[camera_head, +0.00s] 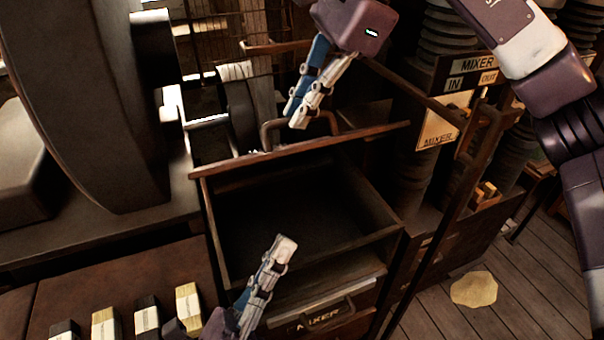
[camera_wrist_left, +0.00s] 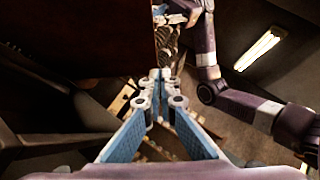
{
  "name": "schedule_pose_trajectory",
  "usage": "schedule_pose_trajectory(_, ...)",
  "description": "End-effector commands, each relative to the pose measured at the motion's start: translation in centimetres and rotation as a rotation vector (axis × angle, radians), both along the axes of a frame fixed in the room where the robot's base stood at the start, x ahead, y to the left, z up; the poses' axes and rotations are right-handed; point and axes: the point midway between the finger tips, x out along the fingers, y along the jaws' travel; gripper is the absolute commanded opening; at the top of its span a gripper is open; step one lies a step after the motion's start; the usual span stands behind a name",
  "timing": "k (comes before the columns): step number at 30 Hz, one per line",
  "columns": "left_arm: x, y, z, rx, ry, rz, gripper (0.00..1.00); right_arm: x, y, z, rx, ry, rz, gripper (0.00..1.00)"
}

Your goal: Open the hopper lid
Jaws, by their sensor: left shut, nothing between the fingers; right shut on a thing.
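The hopper (camera_head: 300,205) is an open-topped dark box in the middle of the head view, with its inside showing. The brown hopper lid (camera_head: 355,138) stands raised along its far side, seen almost edge-on. A bent bar handle (camera_head: 267,130) rises beyond the lid's edge. My right gripper (camera_head: 296,112) is shut on the handle, its fingertips covering part of it. My left gripper (camera_head: 280,248) is shut and empty, over the near part of the hopper. In the left wrist view, the closed left fingers (camera_wrist_left: 160,82) point toward a dark brown panel (camera_wrist_left: 80,35), probably the lid.
A big dark wheel (camera_head: 95,90) stands at the left. Several light and dark blocks (camera_head: 188,306) sit on the bench at lower left. Wooden floor shows at lower right.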

Motion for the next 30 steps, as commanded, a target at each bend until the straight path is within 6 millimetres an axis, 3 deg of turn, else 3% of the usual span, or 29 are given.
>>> schedule_pose_trajectory(14,5.0,-4.5,4.6,-0.001,-0.003,-0.003,0.00,0.3,0.0,-0.6,-0.005,0.001,-0.007,0.00)
schedule_pose_trajectory(22,6.8,-3.9,7.1,0.001,0.000,-0.003,0.00,0.3,0.0,-0.6,-0.004,0.001,-0.007,0.00)
schedule_pose_trajectory(30,7.2,-3.7,7.7,0.001,0.003,-0.004,0.00,0.3,0.0,-0.6,-0.004,0.001,-0.007,0.00)
